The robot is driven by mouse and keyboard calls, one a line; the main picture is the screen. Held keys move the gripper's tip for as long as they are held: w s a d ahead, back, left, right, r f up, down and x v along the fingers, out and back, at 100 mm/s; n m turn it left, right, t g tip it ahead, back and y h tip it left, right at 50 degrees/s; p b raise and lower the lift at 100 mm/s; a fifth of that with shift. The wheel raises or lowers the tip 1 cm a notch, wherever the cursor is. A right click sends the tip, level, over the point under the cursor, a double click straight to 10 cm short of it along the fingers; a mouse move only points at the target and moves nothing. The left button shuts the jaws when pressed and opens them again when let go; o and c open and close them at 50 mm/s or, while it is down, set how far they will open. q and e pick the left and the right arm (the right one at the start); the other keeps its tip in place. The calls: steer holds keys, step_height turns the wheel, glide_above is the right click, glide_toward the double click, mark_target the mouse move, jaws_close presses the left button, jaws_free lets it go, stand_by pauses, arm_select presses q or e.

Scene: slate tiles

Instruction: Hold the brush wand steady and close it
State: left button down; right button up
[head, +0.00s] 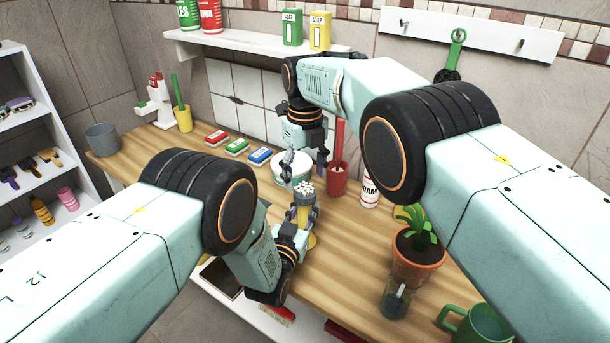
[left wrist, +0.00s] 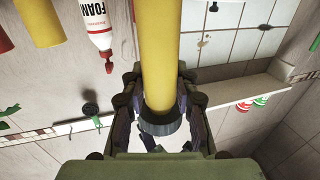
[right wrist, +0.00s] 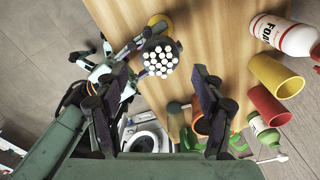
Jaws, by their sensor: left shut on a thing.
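The brush wand has a yellow handle (head: 312,240) and a dark grey head with white bristle tufts (head: 304,188). It stands upright, bristles up, above the counter. My left gripper (head: 300,215) is shut on it; in the left wrist view the yellow handle (left wrist: 160,55) passes between the fingers (left wrist: 158,108). My right gripper (head: 305,163) is just above and behind the bristle head. In the right wrist view its fingers (right wrist: 158,105) are wide apart with nothing between them, and the bristle head (right wrist: 160,56) shows beyond them, apart. No separate cap can be made out.
On the wooden counter (head: 340,255), a white bowl (head: 290,170) and a red cup (head: 338,180) stand close behind the wand. A foam bottle (head: 370,190), a potted plant (head: 415,255) and a green mug (head: 466,322) stand to the right. Red, green and blue boxes (head: 237,147) lie left.

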steer(key=shift+w+r, duration=0.3)
steer(key=shift+r, duration=0.3)
steer(key=shift+c, duration=0.2)
steer(key=n, duration=0.3)
steer(key=shift+s+r+n, duration=0.1)
steer(key=shift+r+n, duration=0.25)
steer(key=shift+n, duration=0.05)
steer(key=n, duration=0.3)
steer(key=shift+r, duration=0.15)
steer(key=n, duration=0.6)
steer(key=shift+r, duration=0.25)
steer(key=n, duration=0.6)
steer(key=shift+r+n, duration=0.2)
steer(key=shift+n, duration=0.2)
steer(key=n, duration=0.4)
steer(key=shift+r+n, duration=0.1)
steer(key=shift+n, duration=0.2)
steer(key=n, duration=0.6)
steer(key=shift+r, duration=0.1)
steer(key=n, duration=0.4)
steer(key=shift+s+n, duration=0.1)
steer(key=shift+n, duration=0.3)
steer(key=n, duration=0.5)
steer(key=shift+n, duration=0.3)
